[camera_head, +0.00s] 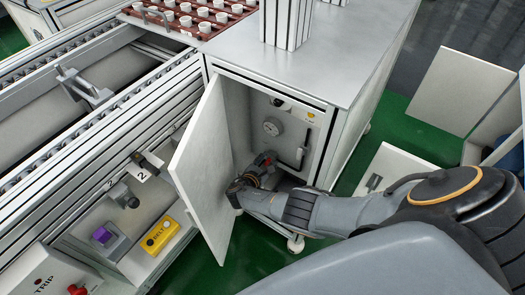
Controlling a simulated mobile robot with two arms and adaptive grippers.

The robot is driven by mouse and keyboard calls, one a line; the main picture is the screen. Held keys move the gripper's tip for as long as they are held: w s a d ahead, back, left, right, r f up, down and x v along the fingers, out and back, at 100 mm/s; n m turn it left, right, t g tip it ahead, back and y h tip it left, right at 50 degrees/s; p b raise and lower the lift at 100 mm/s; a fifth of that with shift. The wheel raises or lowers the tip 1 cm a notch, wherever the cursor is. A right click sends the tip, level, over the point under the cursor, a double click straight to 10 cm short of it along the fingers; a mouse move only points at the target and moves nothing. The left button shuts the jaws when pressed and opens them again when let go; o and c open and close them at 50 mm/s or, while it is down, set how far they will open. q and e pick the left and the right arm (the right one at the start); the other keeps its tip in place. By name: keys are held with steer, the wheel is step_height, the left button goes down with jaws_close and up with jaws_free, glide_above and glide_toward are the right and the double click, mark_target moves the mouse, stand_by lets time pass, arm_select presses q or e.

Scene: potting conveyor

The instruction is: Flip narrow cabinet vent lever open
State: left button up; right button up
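The narrow cabinet (228,122) stands in the middle with its white door (203,165) swung open to the left. My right arm comes in from the right, and my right gripper (262,172) is low in the opening, between the door and the panel. It is below and left of the handle, apart from it. Its fingers are small and partly hidden, so their opening is unclear. My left gripper is out of view.
A conveyor (100,130) runs along the left, with a yellow box (160,235) and purple-topped box (103,236) below. A red tray (185,22) of white pots lies at the back. The grey cabinet top (340,70) is mostly clear. White panels (460,92) stand right.

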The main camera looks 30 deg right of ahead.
steer(key=v, duration=0.6)
steer(key=shift+s+a+r, duration=0.1)
steer(key=shift+s+r, duration=0.05)
